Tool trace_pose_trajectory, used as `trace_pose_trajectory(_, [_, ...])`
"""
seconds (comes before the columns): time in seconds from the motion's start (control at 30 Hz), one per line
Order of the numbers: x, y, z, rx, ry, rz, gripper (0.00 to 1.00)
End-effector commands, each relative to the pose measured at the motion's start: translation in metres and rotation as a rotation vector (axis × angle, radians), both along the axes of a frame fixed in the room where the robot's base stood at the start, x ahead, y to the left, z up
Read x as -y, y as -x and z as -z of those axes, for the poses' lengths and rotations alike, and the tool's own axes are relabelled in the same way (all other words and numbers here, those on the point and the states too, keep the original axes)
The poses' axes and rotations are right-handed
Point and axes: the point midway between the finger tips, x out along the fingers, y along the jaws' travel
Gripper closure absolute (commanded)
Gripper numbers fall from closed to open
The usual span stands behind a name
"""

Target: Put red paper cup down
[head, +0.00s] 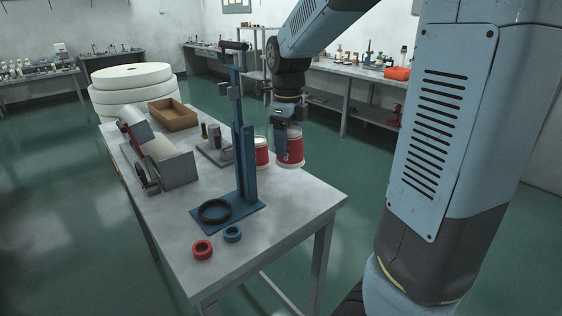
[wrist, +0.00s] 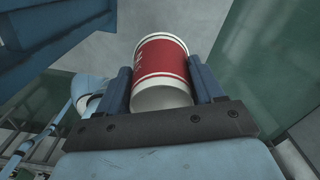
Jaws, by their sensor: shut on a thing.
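My gripper (head: 288,124) is shut on a red paper cup (head: 289,150) with white bands at its rim and base. The cup is at the table's right side in the head view; I cannot tell whether its base touches the top. In the wrist view the red cup (wrist: 162,66) lies between the two blue fingers of my gripper (wrist: 160,85). A second red and white cup (head: 262,152) stands just left of it on the table (head: 315,197), partly hidden behind the blue press.
A blue press (head: 245,165) with a round ring base stands close left of the held cup. Red (head: 202,250) and blue (head: 233,233) rings lie at the front. A grey machine (head: 165,160) and brown tray (head: 173,115) are farther left. The table's right front corner is clear.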

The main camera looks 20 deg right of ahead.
Motion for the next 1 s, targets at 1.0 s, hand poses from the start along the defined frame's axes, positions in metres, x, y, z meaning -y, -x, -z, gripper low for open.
trace_pose_trajectory(1.0, [-0.001, -0.063, 0.094, -0.003, 0.0, -0.001, 0.66])
